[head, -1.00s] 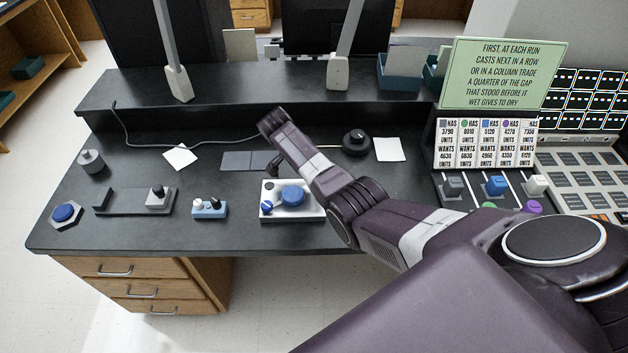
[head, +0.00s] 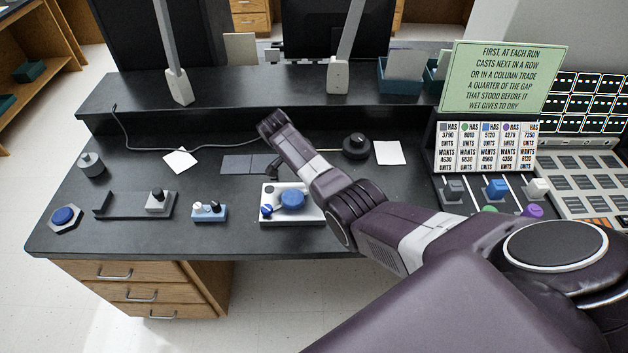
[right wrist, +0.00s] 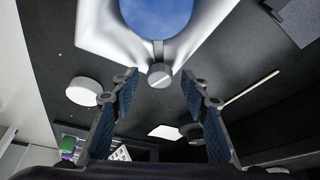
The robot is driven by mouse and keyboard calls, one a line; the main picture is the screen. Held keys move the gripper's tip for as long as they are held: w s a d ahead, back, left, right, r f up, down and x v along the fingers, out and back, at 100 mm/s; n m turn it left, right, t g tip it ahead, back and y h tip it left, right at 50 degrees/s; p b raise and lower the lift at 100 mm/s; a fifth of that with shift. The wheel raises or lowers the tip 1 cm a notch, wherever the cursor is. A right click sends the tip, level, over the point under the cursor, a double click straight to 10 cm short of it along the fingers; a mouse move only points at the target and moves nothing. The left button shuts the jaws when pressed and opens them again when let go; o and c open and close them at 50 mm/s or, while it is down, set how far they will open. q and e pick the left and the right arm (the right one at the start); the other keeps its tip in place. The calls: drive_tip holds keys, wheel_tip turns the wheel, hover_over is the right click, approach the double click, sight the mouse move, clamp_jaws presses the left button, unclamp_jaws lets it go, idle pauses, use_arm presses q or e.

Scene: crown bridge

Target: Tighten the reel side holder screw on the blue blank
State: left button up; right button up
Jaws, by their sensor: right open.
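The blue blank (head: 292,199) is a rounded blue piece on a white base (head: 312,215) near the front edge of the bench. It also shows at the top of the right wrist view (right wrist: 155,14). A grey slotted screw (right wrist: 160,76) sticks out from a holder at the blank's side. My right gripper (right wrist: 163,88) is open, with one finger on each side of the screw in that view; I see no contact. My left gripper is not in view.
A small blue block with knobs (head: 209,211), a dark rail fixture (head: 130,205) and a blue button (head: 64,216) stand to the left. A round black knob (head: 355,146) is behind. A slider panel (head: 470,192) and green sign (head: 500,75) are at right.

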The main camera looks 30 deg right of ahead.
drive_tip(key=v, duration=1.2)
